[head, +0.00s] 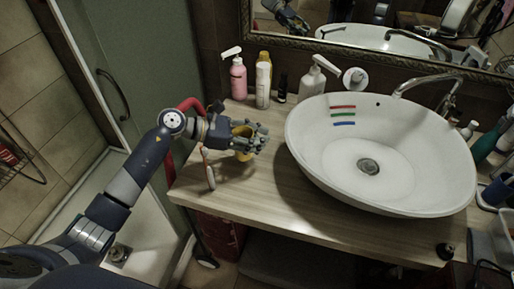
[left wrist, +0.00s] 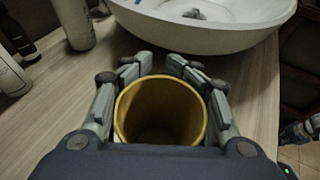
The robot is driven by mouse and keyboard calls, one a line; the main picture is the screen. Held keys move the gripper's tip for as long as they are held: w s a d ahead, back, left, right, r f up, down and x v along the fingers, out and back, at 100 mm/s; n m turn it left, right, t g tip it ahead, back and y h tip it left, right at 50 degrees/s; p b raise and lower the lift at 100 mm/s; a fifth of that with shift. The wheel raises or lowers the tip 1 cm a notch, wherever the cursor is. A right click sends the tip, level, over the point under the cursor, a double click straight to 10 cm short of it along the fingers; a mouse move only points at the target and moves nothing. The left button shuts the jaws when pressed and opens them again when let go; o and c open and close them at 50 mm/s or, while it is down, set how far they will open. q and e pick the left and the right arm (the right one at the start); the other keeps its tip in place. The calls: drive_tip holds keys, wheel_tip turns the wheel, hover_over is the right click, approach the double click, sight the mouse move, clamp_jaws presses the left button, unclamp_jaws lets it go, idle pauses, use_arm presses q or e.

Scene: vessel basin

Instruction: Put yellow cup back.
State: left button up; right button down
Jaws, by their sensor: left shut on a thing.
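The yellow cup (head: 241,143) is at the left part of the wooden counter in the head view, partly hidden by my left gripper (head: 258,139). In the left wrist view, I look down into the open mouth of the cup (left wrist: 160,108), which looks empty. The fingers of my left gripper (left wrist: 160,70) are shut around the cup from both sides. I cannot tell whether the cup's base touches the counter.
A white basin (head: 350,180) with colored stripes fills the counter's right. Behind the gripper stand a pink pump bottle (head: 238,78), a yellow-capped bottle (head: 263,85) and a white pump bottle (head: 312,80). Bare wooden counter (head: 245,190) lies in front of the gripper.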

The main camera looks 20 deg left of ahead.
use_arm(q)
wheel_tip(320, 180, down, 4)
drive_tip(key=shift+p, duration=0.35)
drive_tip(key=shift+f+b, duration=0.3)
drive_tip(key=shift+b, duration=0.1)
drive_tip(key=o, duration=1.2)
drive_tip(key=shift+r, duration=0.1)
drive_tip(key=shift+c, duration=0.2)
